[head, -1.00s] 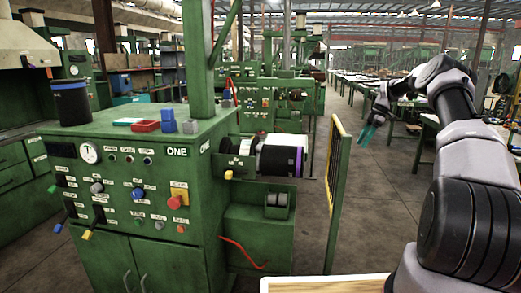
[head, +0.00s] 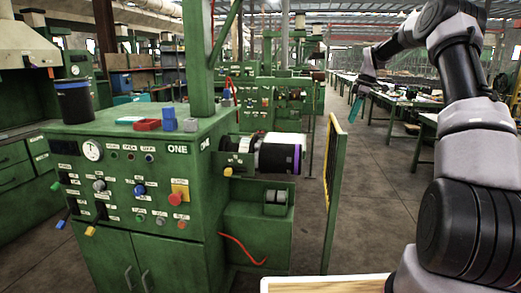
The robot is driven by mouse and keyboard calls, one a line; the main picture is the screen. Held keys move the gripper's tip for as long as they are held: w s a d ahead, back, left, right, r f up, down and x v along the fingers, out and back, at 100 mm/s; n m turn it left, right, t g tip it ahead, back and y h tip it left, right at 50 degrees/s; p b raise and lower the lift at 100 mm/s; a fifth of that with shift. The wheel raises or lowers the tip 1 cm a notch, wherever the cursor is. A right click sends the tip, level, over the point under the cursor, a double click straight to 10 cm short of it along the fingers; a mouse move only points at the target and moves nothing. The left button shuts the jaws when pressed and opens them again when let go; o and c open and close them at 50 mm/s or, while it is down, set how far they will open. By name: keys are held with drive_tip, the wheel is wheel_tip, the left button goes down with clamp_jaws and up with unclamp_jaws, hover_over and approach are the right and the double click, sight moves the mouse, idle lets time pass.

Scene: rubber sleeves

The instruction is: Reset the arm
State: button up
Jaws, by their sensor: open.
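My gripper (head: 356,106) shows in the head view at the right of centre, at the end of my raised, bent arm. Its teal fingers point down over the open aisle. It is small in the picture, and nothing shows between the fingers. It is apart from the green machine marked ONE (head: 145,185), which stands to its left. A dark sleeve with a purple edge (head: 279,156) sits on the machine's spindle.
A green post with a yellow guard (head: 333,190) stands between the machine and my arm. A dark cylinder (head: 73,102), a red tray (head: 147,125) and blue blocks (head: 169,119) are on the machine top. A wooden board edge (head: 325,284) is in front. Long tables (head: 430,118) line the right.

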drive_tip(key=s+a+r+m+t+h, duration=0.1)
drive_tip(key=s+a+r+m, duration=0.35)
drive_tip(key=s+r, duration=0.45)
drive_tip(key=s+a+r+m+t+h, duration=0.15)
drive_tip(key=s+a+r+m, duration=0.4)
drive_tip(key=s, duration=0.65)
drive_tip(key=s+a+m+t+y, duration=0.1)
drive_tip(key=s+m+t, duration=0.3)
drive_tip(key=s, duration=1.9)
drive_tip(key=a+m, duration=0.1)
drive_tip(key=m, duration=0.4)
drive_tip(key=shift+s+f+m, duration=0.25)
drive_tip(key=shift+f+m, duration=0.05)
drive_tip(key=shift+f, duration=0.1)
